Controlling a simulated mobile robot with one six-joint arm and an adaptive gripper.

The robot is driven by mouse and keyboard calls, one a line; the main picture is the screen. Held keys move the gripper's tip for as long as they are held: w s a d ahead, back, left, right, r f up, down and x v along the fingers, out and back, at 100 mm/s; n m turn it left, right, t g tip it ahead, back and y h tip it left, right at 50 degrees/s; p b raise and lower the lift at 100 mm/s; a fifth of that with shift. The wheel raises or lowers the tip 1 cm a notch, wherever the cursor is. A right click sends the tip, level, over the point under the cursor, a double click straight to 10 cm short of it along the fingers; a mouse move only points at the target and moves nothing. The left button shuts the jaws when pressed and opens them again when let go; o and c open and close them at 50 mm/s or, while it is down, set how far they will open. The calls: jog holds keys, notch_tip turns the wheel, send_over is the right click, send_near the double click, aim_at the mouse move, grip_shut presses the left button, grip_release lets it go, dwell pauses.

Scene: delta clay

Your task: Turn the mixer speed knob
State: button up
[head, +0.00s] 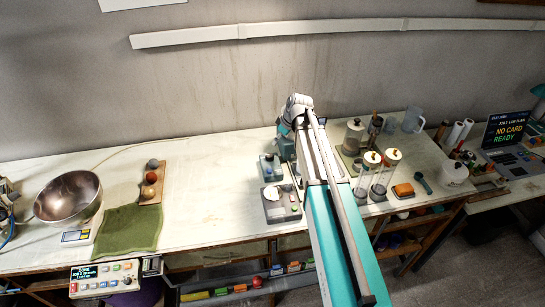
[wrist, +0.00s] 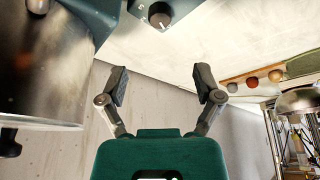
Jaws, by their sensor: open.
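In the wrist view, a dark round speed knob (wrist: 159,20) with a pale top sits on the face of a teal control box (wrist: 182,8) at the top edge. My gripper (wrist: 160,82) is open and empty, with its two fingers spread wide. The knob lies beyond the fingertips, roughly in line with the gap between them, and nothing touches it. A shiny metal vessel (wrist: 40,80) under a dark teal body fills the left side, close to the left finger.
In the head view, a steel bowl (head: 68,197), a green cloth (head: 128,230) and a wooden strip with balls (head: 150,182) are at left. Clear-walled canisters (head: 385,170) and an orange block (head: 403,190) stand right of my arm. The table's middle left is clear.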

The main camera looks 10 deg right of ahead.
aim_at(270, 155)
jog(key=shift+b+x, duration=5.3)
jog(key=shift+x, duration=0.8)
jog(key=c, duration=1)
jog(key=shift+d+r, duration=0.1)
jog(key=shift+d, duration=0.1)
grip_shut()
jog(key=shift+a, duration=0.1)
